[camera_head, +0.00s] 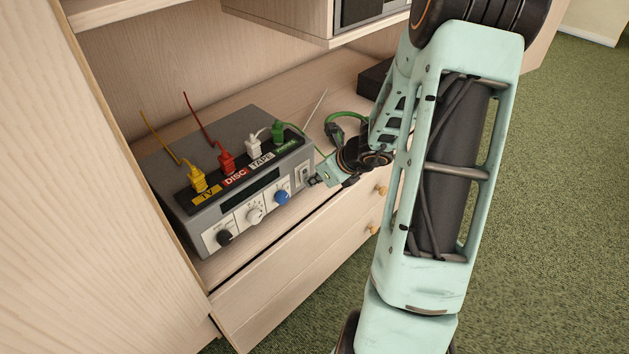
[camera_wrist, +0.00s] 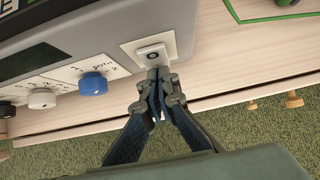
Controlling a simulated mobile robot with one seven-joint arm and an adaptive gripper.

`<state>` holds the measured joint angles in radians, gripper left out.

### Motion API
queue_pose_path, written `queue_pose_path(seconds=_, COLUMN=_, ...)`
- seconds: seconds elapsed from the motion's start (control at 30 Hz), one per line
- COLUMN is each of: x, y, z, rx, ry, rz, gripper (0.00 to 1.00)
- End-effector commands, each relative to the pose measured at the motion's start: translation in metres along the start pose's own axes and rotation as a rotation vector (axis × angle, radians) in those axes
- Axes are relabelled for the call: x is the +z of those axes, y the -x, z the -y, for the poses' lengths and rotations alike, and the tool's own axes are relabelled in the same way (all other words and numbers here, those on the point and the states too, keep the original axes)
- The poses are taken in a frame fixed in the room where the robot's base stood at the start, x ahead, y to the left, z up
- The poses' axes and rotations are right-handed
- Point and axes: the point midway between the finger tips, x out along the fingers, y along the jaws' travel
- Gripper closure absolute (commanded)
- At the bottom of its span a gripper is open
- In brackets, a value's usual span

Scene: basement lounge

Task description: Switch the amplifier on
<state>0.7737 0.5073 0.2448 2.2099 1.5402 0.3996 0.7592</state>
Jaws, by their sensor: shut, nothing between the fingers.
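The grey amplifier (camera_head: 186,217) stands on the wooden cabinet shelf, with labelled coloured plugs on its top and knobs along its front. A white rocker switch (camera_wrist: 152,55) on a pale plate sits at the right end of its front panel; in the head view the switch (camera_head: 303,174) is just left of my gripper. My gripper (camera_head: 316,181) is shut and empty. In the wrist view my gripper's fingertips (camera_wrist: 158,72) are at the lower edge of the switch; I cannot tell whether they touch it. The switch's upper part shows a round mark.
A blue knob (camera_wrist: 93,83), a white knob (camera_wrist: 42,98) and a black knob (camera_head: 224,238) sit left of the switch. The yellow plug (camera_head: 198,179), red plug (camera_head: 226,160) and green plug (camera_head: 279,132) trail cables. Drawers with wooden knobs (camera_head: 381,190) lie below the shelf.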

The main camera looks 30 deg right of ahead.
Motion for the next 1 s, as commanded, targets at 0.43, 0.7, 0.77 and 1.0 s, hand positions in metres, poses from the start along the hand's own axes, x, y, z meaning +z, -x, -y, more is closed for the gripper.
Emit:
queue_pose_path(seconds=0.43, x=0.003, y=-0.005, z=0.000, rx=0.000, ry=0.000, rz=0.000, gripper=1.00)
queue_pose_path(seconds=0.7, x=0.010, y=0.004, z=0.000, rx=0.000, ry=0.000, rz=0.001, gripper=1.00)
queue_pose_path(seconds=0.77, x=0.012, y=0.006, z=0.000, rx=0.000, ry=0.000, rz=0.001, gripper=1.00)
queue_pose_path(seconds=1.0, x=0.014, y=0.008, z=0.000, rx=0.000, ry=0.000, rz=0.003, gripper=1.00)
